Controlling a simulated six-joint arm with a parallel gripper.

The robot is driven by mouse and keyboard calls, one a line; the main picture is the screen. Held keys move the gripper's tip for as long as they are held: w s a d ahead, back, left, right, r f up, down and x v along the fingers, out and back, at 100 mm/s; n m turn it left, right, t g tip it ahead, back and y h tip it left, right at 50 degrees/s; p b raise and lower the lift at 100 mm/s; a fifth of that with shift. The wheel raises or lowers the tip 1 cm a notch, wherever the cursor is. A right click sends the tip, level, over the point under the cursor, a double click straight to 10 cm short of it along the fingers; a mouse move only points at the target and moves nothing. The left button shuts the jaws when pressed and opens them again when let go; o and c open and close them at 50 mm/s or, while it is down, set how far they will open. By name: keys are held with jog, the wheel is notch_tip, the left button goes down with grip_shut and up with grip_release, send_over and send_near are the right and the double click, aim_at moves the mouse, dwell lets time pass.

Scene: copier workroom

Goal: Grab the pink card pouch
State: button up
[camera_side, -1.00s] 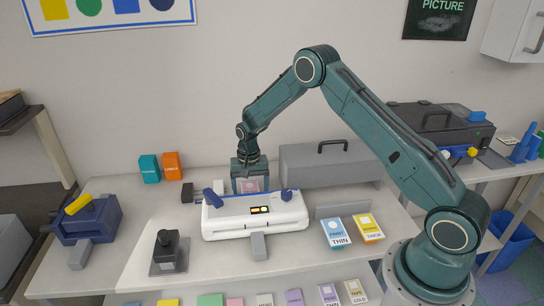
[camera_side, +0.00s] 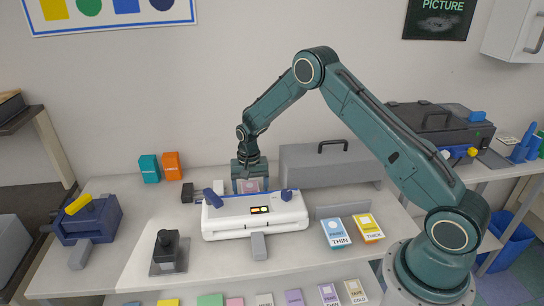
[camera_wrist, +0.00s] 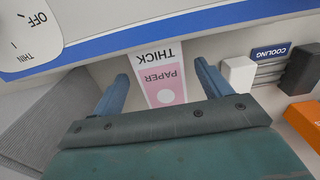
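The pink card pouch (camera_wrist: 168,83) is pink and white with the words PAPER and THICK, upside down in the wrist view. It lies between the two blue fingers of my gripper (camera_wrist: 162,86), with a gap visible on each side. In the side view my gripper (camera_side: 250,186) points down just behind the white laminator (camera_side: 230,222), and a bit of the pouch's pink shows between the fingers. The lower part of the pouch is hidden there by the laminator. My gripper is open.
The laminator's blue-striped body is close to the fingertips. A grey box with a handle (camera_side: 330,164) stands to the right. A COOLING label (camera_wrist: 270,52), a white block (camera_wrist: 238,72) and a black block (camera_wrist: 302,70) sit beside the right finger in the wrist view.

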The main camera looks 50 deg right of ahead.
jog(key=c, duration=0.9)
jog(key=shift+r, duration=0.15)
notch_tip(320, 180, up, 20)
jog(key=shift+r, duration=0.15)
dwell(0.4)
